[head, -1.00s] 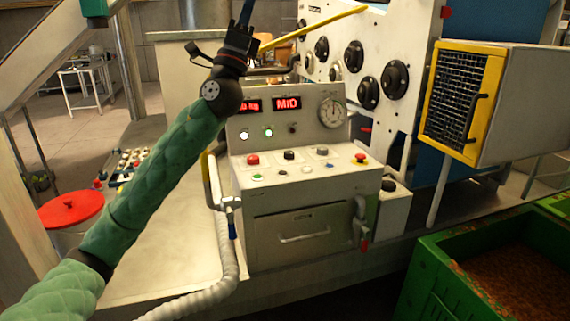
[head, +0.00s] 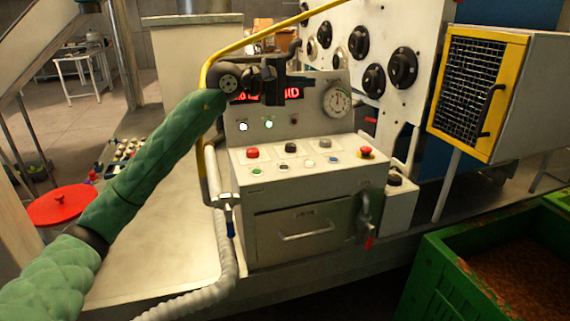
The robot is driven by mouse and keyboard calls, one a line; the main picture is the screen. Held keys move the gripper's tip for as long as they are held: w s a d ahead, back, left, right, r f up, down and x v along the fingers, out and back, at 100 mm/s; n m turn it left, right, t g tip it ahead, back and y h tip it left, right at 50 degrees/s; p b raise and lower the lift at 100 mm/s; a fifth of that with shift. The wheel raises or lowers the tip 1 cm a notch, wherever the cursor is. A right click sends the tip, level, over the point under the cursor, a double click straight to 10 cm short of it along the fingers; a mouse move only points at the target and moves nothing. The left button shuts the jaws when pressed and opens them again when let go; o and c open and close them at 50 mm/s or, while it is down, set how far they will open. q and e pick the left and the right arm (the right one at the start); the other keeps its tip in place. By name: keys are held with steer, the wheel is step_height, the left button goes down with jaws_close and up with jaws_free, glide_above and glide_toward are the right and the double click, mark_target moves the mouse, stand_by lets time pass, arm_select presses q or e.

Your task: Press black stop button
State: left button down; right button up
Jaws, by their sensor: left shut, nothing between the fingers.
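The press control console has a sloped button panel (head: 305,165) with a row of buttons. A black button (head: 291,147) stands in the back row, to the right of a red button (head: 252,153). Another dark button (head: 394,180) sits on a small box at the console's right side. My left gripper (head: 303,83) is shut and empty. It is in front of the red display (head: 297,93), above and behind the black button in the picture, and apart from it. It hides part of the display. My right gripper is not in view.
A round gauge (head: 337,102) is right of my gripper. A yellow rail (head: 240,45) rises behind my wrist. A green bin (head: 440,265) stands at the lower right.

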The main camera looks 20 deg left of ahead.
arm_select(q)
step_height(320, 180, down, 7)
steer(key=w+a+m+g+y, duration=0.1)
steer(key=w+a+m+y, duration=0.1)
steer(key=a+m+y, duration=0.15)
steer(key=m+g+y, duration=0.2)
steer(key=m+y, duration=0.2)
steer(key=m, duration=0.1)
glide_above(280, 168)
step_height(280, 168, down, 5)
steer(key=shift+m, duration=0.35)
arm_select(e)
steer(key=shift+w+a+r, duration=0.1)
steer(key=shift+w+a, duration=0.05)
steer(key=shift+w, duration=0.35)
